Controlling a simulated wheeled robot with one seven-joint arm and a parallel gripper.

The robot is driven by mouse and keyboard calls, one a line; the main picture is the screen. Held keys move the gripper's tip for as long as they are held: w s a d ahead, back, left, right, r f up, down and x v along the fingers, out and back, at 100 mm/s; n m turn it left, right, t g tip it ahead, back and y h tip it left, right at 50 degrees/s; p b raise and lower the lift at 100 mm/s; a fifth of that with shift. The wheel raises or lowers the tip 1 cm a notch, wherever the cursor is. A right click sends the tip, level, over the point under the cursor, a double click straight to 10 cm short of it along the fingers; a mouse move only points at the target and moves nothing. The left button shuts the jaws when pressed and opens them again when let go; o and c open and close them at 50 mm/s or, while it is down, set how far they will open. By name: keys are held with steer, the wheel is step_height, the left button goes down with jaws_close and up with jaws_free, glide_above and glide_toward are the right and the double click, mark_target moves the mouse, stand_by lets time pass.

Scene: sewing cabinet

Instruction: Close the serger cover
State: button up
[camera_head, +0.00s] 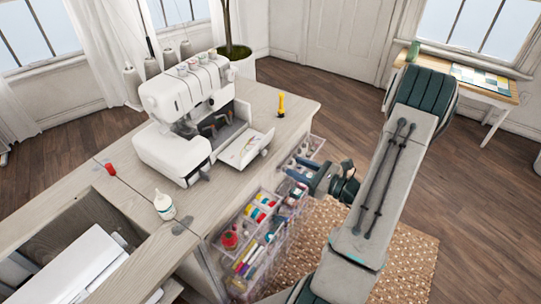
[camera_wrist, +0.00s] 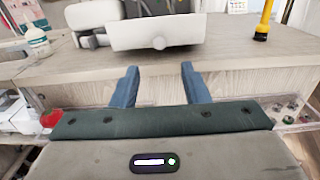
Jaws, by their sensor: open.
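The white serger (camera_head: 175,125) stands on the wooden cabinet top. Its cover (camera_head: 246,148) hangs open on the side facing my arm, folded down and outward, with the dark inner works (camera_head: 212,125) exposed. In the head view my gripper (camera_head: 291,173) is beside the cabinet, apart from the cover.
A yellow-and-black tool (camera_head: 281,105) stands on the cabinet top right of the cover. A white bottle (camera_head: 164,205) and a red spool (camera_head: 109,169) stand at left. Clear bins (camera_head: 262,215) of sewing supplies line the cabinet side below. The cabinet edge (camera_wrist: 235,65) lies just ahead.

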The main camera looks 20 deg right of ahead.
steer(key=x, duration=1)
steer(key=shift+r+p, duration=0.1)
steer(key=shift+p, duration=0.2)
jaws_close()
